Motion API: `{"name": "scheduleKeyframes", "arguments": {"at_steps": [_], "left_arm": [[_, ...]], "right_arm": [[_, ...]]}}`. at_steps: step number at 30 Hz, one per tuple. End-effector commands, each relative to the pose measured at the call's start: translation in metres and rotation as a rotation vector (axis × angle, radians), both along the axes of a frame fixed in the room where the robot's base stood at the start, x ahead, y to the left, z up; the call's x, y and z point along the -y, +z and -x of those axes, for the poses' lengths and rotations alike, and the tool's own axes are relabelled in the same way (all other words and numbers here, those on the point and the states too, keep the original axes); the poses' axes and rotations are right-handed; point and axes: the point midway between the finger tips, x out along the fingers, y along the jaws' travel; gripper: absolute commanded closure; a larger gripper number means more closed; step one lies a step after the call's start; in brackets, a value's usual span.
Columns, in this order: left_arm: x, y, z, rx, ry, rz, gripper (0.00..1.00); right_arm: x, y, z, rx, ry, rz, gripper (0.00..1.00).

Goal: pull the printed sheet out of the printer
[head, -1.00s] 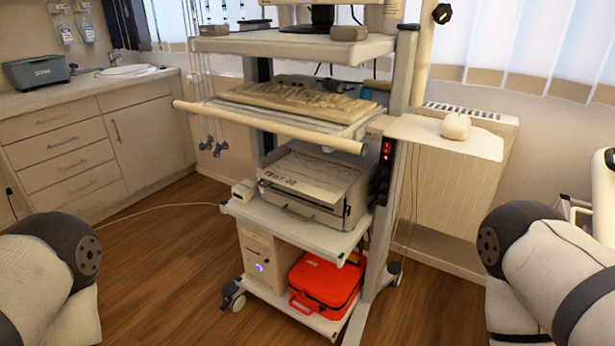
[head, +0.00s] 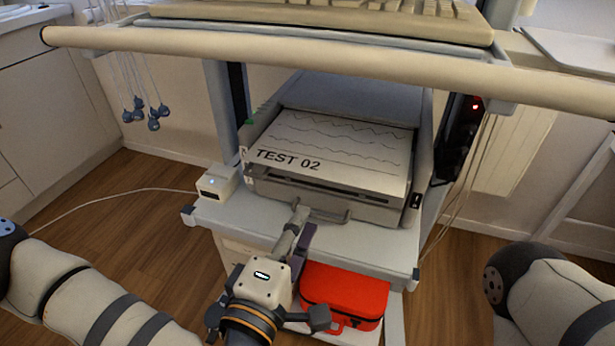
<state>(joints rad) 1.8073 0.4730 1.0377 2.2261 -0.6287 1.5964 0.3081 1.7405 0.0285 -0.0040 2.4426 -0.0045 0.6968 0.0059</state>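The printer (head: 330,208) stands on the cart's middle shelf, with a dark slot and a handle on its front. The printed sheet (head: 340,138) lies flat and tilted on top of it, showing wavy traces and "TEST 02" along its near edge. My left gripper (head: 303,217) is in front of the printer, below the sheet's near edge, with its fingers pointing at the printer front near the left end of the handle. The fingers look close together, but I cannot tell their gap or whether they touch the handle. The sheet is clear of the gripper. My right gripper is out of view.
A cream bar (head: 330,62) crosses above the printer, under the keyboard (head: 400,18). A small white box (head: 217,182) stands left of the printer on the shelf (head: 345,240). A red case (head: 345,291) lies below. Cables hang at the left and right.

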Motion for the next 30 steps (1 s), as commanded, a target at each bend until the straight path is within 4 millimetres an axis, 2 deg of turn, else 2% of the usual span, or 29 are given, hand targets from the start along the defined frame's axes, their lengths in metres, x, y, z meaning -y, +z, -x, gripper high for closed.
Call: {"name": "scheduleKeyframes", "arguments": {"at_steps": [3,7,15,18,24,30], "left_arm": [[-0.004,0.005,-0.008,0.019,0.025,0.021,0.82],[0.000,0.005,-0.022,0.022,0.026,0.021,0.82],[0.017,0.002,-0.070,0.019,0.024,0.020,0.82],[0.022,0.006,-0.084,0.020,0.023,0.018,0.82],[0.027,0.006,-0.099,0.018,0.022,0.018,0.82],[0.027,0.006,-0.100,0.018,0.021,0.018,0.82]], "right_arm": [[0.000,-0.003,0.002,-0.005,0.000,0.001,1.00],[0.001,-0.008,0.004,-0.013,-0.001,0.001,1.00],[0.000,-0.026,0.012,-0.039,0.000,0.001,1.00],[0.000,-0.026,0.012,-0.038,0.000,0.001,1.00],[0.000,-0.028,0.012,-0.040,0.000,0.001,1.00],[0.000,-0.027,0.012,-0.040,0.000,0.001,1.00]]}}
